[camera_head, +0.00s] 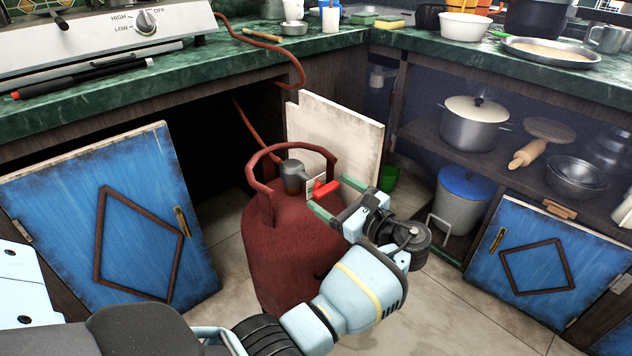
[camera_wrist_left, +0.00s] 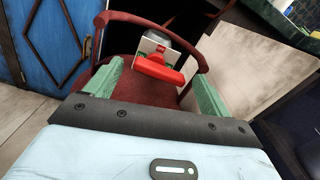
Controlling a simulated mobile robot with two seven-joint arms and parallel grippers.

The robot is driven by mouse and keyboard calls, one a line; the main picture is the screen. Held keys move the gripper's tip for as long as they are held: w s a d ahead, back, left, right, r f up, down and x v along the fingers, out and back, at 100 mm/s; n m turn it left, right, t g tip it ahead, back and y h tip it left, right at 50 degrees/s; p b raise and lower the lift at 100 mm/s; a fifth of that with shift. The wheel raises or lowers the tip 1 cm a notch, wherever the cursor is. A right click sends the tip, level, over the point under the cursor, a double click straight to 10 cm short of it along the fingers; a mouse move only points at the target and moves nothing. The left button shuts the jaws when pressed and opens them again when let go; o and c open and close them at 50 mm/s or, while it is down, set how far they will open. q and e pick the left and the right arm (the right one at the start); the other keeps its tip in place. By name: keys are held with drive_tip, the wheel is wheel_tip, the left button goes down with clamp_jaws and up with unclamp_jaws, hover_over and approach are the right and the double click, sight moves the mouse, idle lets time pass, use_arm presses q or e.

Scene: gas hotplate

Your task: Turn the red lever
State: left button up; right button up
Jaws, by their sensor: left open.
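The red lever (camera_head: 326,189) sits on the grey regulator (camera_head: 294,177) at the top of the dark red gas cylinder (camera_head: 290,240). My left gripper (camera_head: 330,196) is beside the lever, its green fingers pointing at it. In the left wrist view the red lever (camera_wrist_left: 160,68) lies ahead, between the two open green fingers (camera_wrist_left: 157,90), with a gap on each side. A white tag (camera_wrist_left: 150,45) shows behind the lever. The gripper holds nothing. The cylinder's ring handle (camera_head: 290,147) curves around the regulator. My right gripper does not show.
A blue cabinet door (camera_head: 110,225) stands open at left, and a pale panel (camera_head: 335,135) stands behind the cylinder. An orange hose (camera_head: 243,122) runs up to the green counter. The stove's knob (camera_head: 145,21) is above left. Shelves with a pot (camera_head: 473,128) are at right.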

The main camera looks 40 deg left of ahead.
sight(315, 182)
use_arm(q)
drive_tip(key=shift+w+a+b, duration=0.15)
drive_tip(key=shift+a+b, duration=0.15)
drive_tip(key=shift+a, duration=1.3)
drive_tip(key=shift+w+a+b, duration=0.1)
drive_tip(key=shift+a+b, duration=0.15)
drive_tip(key=shift+a, duration=1.3)
drive_tip(key=c, duration=0.9)
drive_tip(key=shift+c, duration=0.2)
